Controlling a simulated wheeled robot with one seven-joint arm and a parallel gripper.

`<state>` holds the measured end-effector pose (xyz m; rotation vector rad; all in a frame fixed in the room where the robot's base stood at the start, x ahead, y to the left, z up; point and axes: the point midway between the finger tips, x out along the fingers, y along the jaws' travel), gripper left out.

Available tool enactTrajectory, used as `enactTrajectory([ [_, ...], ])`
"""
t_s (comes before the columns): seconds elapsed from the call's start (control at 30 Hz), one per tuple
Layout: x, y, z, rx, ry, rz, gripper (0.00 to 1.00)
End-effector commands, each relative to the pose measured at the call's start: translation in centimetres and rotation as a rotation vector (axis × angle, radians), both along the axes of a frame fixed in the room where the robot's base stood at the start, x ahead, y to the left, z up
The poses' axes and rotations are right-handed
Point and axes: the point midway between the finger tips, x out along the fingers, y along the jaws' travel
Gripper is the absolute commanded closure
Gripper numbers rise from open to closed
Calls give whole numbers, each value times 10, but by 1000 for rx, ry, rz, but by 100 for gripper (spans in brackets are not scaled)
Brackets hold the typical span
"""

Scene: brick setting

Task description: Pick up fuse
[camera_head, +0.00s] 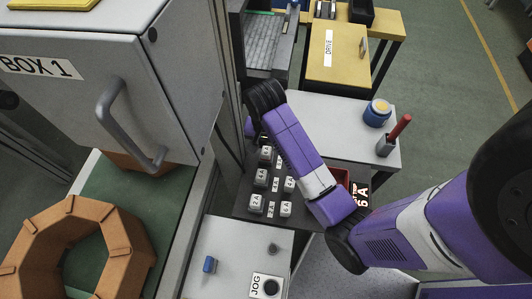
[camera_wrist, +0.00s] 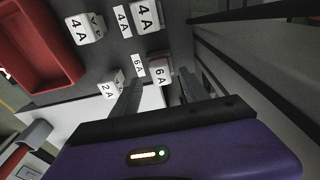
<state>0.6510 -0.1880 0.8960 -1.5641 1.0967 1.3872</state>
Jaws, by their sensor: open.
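Several white block fuses with black ratings stand on a dark board (camera_head: 240,208) in the head view. One is a 2 A block (camera_head: 261,178). In the wrist view a 6 A fuse (camera_wrist: 158,68) appears between the tips of my open gripper (camera_wrist: 162,78); I cannot tell how far beyond the tips it is. A 2 A fuse (camera_wrist: 109,86) is left of the fingers. Two 4 A fuses (camera_wrist: 84,27) (camera_wrist: 146,17) are higher in the picture. My gripper's fingers hold nothing visible. In the head view my arm hides most of the gripper.
A red bin (camera_wrist: 38,45) stands left of the fuses in the wrist view. In the head view a BOX 1 cabinet (camera_head: 100,75) and a metal post close off the left side. A blue jar (camera_head: 377,113) and a red-handled tool (camera_head: 399,130) stand at right.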

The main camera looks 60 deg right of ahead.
Motion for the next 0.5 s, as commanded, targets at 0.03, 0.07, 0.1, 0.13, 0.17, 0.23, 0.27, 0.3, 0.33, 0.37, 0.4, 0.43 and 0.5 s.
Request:
enactTrajectory([
  [0.03,0,1,-6,3,4,0,47],
  [0.07,1,2,-10,3,4,0,47],
  [0.1,2,1,-16,1,2,-1,47],
  [0.13,2,0,-21,2,4,-1,47],
  [0.17,2,0,-24,1,2,-1,47],
  [0.23,2,-1,-30,1,3,0,47],
  [0.27,3,-1,-31,1,1,0,47],
  [0.3,3,-1,-33,0,0,0,47],
  [0.33,3,-1,-33,0,-1,0,47],
  [0.37,3,-1,-34,-1,-1,0,47],
  [0.4,3,-1,-34,-1,-1,0,47],
  [0.43,3,-1,-34,-1,-1,0,47],
  [0.5,3,-1,-34,-1,-1,0,47],
])
